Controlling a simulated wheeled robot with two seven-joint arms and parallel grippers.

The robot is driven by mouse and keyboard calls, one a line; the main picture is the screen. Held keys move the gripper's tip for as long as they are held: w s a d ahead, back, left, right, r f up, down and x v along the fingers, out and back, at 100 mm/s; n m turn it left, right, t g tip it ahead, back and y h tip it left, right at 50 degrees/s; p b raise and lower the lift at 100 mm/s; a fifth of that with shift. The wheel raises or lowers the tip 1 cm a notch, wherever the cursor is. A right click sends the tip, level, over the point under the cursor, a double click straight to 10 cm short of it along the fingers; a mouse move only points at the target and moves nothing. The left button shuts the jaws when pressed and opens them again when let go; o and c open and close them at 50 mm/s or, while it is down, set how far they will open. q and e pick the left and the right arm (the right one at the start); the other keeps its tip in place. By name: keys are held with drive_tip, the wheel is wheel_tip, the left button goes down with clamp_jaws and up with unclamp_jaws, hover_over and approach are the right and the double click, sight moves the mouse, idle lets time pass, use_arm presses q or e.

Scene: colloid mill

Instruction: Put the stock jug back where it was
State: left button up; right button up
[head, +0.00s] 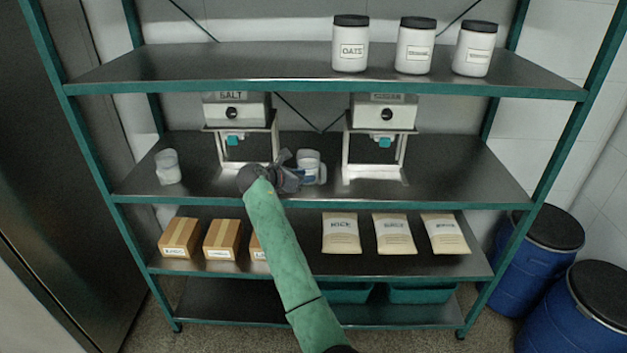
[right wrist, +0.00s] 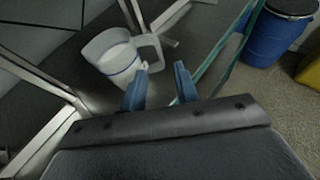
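A white jug (head: 308,165) with a side handle and a blue band stands on the second shelf from the top, between the two dispensers. It also shows in the right wrist view (right wrist: 117,60), upright, with its handle towards my fingers. My right gripper (head: 292,172) is just left of and in front of the jug in the head view. In the right wrist view its two blue fingers (right wrist: 161,72) are apart, with the handle's end close to the left fingertip; I cannot tell whether they touch. A second white vessel (head: 168,167) stands at the left of the same shelf. My left gripper is not in view.
A salt dispenser (head: 238,112) and another dispenser (head: 384,117) stand on frames either side of the jug. Jars (head: 350,45) are above; cartons (head: 179,238) and paper bags (head: 341,234) are below. The shelf is bare at its right end. Blue drums (head: 543,245) stand right.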

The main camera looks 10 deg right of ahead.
drive_tip(key=s+a+f+m+y, duration=0.1)
drive_tip(key=s+f+m+y, duration=0.3)
drive_tip(key=s+f, duration=0.9)
drive_tip(key=s+f+m+y, duration=0.3)
drive_tip(key=s+f+m, duration=0.3)
drive_tip(key=f, duration=1.4)
drive_tip(key=s+a+f+m+y, duration=0.1)
drive_tip(key=s+f+m+y, duration=0.25)
drive_tip(key=s+f, duration=1)
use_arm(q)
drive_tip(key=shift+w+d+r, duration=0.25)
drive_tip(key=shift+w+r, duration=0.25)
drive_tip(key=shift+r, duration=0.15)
use_arm(e)
drive_tip(key=s+d+f+m+g+y, duration=0.1)
drive_tip(key=s+d+f+m+g, duration=0.3)
drive_tip(key=s+f, duration=2.3)
drive_tip(key=s+m, duration=0.3)
drive_tip(key=m, duration=0.1)
drive_tip(key=shift+s+f+y, duration=0.15)
drive_tip(key=shift+f+y, duration=0.05)
drive_tip(key=shift+y, duration=0.15)
